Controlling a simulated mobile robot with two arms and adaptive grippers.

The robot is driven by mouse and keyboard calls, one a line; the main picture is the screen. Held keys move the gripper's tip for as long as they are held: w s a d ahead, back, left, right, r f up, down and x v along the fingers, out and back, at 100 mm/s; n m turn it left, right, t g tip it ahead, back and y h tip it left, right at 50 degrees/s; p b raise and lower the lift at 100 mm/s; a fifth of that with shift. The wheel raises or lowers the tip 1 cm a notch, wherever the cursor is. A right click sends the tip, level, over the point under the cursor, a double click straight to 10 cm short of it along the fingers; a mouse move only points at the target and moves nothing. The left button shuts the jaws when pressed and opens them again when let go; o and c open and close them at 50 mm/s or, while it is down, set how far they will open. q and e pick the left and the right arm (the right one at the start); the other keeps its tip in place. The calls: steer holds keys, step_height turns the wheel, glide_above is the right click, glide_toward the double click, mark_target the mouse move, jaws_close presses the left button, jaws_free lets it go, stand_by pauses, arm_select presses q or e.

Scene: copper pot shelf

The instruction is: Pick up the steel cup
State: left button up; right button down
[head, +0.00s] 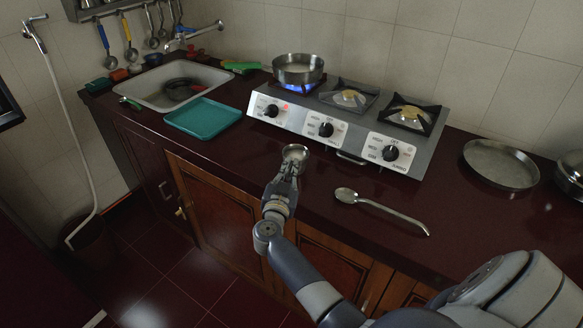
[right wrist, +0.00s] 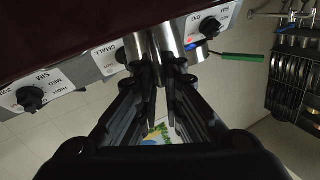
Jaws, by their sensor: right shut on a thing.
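The steel cup (head: 296,151) is small and shiny, upright, near the front edge of the dark red counter, in front of the stove. My right gripper (head: 289,170) reaches it from the front and is shut on it. In the right wrist view the cup (right wrist: 172,40) shows as a bright metal surface between the fingertips (right wrist: 164,70). I cannot tell whether the cup touches the counter. My left gripper is not in view.
A three-burner stove (head: 340,156) stands behind the cup, with a steel pot (head: 298,76) over a blue flame. A teal tray (head: 203,118) and a sink (head: 150,88) are to the left. A spoon (head: 385,209) and a steel plate (head: 501,166) lie to the right.

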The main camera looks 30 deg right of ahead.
steer(key=shift+r, duration=0.35)
steer(key=r, duration=0.1)
steer(key=r+p, duration=0.1)
steer(key=shift+s+a+r, duration=0.25)
steer(key=shift+s+r, duration=0.05)
steer(key=shift+r, duration=0.05)
steer(key=s+a, duration=0.2)
steer(key=s, duration=0.5)
steer(key=s+a+r, duration=0.1)
steer(key=s+a, duration=0.2)
steer(key=s, duration=0.4)
steer(key=shift+s+r, duration=0.2)
steer(key=shift+r, duration=0.1)
